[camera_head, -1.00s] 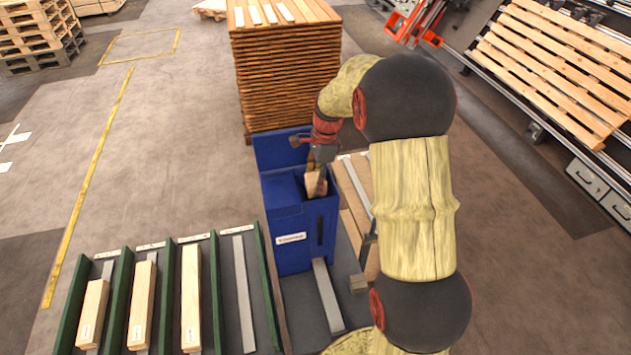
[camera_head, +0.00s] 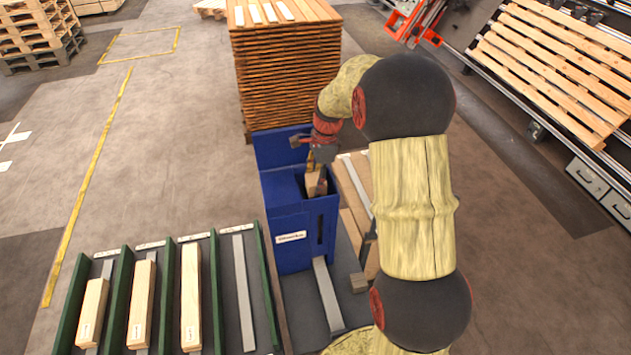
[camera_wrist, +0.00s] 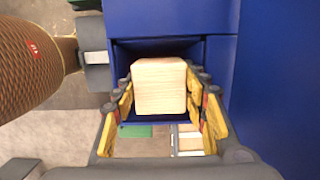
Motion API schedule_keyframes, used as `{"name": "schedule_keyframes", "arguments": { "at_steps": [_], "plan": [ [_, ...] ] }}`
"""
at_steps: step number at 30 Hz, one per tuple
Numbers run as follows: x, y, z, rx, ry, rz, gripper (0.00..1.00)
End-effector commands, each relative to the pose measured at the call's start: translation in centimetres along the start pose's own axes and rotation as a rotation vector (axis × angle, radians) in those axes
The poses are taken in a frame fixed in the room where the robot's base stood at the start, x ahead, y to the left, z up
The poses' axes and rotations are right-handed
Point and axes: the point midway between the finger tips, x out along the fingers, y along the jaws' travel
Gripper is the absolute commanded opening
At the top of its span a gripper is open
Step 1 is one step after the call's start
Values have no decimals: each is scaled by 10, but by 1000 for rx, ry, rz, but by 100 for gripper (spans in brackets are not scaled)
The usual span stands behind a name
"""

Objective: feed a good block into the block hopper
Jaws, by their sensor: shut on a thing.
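The blue block hopper (camera_head: 285,221) stands at the middle of the head view, with a white label on its front and a slot in its upper part. My gripper (camera_head: 314,178) is at the opening of the hopper, shut on a pale wooden block (camera_head: 315,184). In the wrist view the block (camera_wrist: 159,86) sits between the two yellow-padded fingers of my gripper (camera_wrist: 160,100), at the mouth of the blue hopper (camera_wrist: 170,18). Its lower end is hidden, so I cannot tell how deep it sits.
A rack (camera_head: 118,252) at the lower left has green dividers and long wooden blocks in its lanes. A tall stack of brown boards (camera_head: 287,80) stands behind the hopper. The floor at left is open.

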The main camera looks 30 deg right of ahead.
Motion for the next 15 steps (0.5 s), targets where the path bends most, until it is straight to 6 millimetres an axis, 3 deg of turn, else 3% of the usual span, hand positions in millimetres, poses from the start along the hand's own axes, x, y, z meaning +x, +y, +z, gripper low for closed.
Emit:
{"name": "schedule_keyframes", "arguments": {
  "at_steps": [15],
  "plan": [
    [6, 0, -1, 0, 0, -1, 17]
  ]
}}
